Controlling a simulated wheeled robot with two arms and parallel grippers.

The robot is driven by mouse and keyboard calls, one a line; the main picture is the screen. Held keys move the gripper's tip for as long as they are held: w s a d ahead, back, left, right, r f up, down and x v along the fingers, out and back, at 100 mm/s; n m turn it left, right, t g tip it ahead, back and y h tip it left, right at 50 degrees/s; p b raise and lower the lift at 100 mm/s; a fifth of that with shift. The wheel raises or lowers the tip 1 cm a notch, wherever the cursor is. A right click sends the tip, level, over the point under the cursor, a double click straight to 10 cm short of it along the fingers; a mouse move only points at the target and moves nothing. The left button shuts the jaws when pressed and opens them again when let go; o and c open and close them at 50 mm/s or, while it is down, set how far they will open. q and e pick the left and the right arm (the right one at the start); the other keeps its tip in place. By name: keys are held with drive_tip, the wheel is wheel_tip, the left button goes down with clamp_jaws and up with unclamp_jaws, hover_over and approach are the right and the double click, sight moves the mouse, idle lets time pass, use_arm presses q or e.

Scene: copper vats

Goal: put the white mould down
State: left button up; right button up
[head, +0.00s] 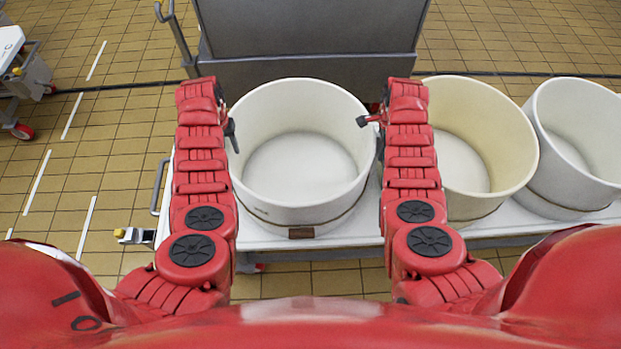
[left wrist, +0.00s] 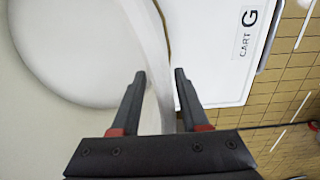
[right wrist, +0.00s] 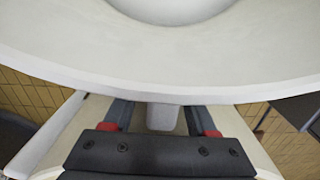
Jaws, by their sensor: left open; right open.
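The white mould (head: 300,205), a large round open tub, stands upright and empty on the white cart top (head: 345,233) in the middle of the head view. My left gripper (head: 232,136) is at its left rim. In the left wrist view the open left fingers (left wrist: 158,74) are on either side of the mould's wall (left wrist: 150,35), with gaps showing. My right gripper (head: 366,121) is open at the right rim. In the right wrist view the rim (right wrist: 160,85) hides its fingertips, and a pale lug (right wrist: 162,117) shows between the fingers.
A cream mould (head: 470,130) stands close on the right, beyond my right arm. A paler mould (head: 575,140) stands further right. A grey metal cabinet (head: 305,35) is behind the cart. The tiled floor (head: 90,130) at left is mostly clear.

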use_arm(q)
wheel_tip(320, 180, up, 11)
drive_tip(key=shift+r, duration=0.1)
use_arm(e)
wheel_tip(320, 180, up, 12)
idle(0.6)
idle(0.4)
